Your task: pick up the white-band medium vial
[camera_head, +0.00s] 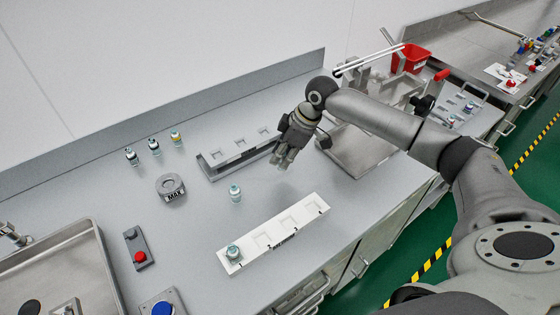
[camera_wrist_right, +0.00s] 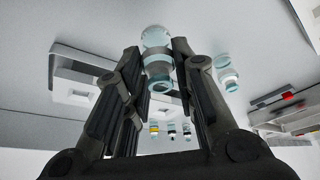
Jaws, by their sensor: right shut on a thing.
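My right gripper (camera_head: 284,158) is above the counter, at the right end of the grey raised rack. In the wrist view its fingers (camera_wrist_right: 158,65) are closed around a clear vial with a pale, white-looking band (camera_wrist_right: 158,58). In the head view the gripper hides most or all of this vial. Another vial (camera_head: 235,193) stands on the open counter left of and nearer than the gripper. A vial also shows outside the fingers in the wrist view (camera_wrist_right: 228,76). A further vial (camera_head: 233,253) sits in the left slot of the long white rack (camera_head: 300,222). My left gripper is not in view.
A grey round device marked MAX (camera_head: 171,187), a grey raised rack (camera_head: 213,170), a red-button box (camera_head: 138,257) and a sink (camera_head: 60,262) are around. A metal tray (camera_head: 352,160) lies right of the gripper.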

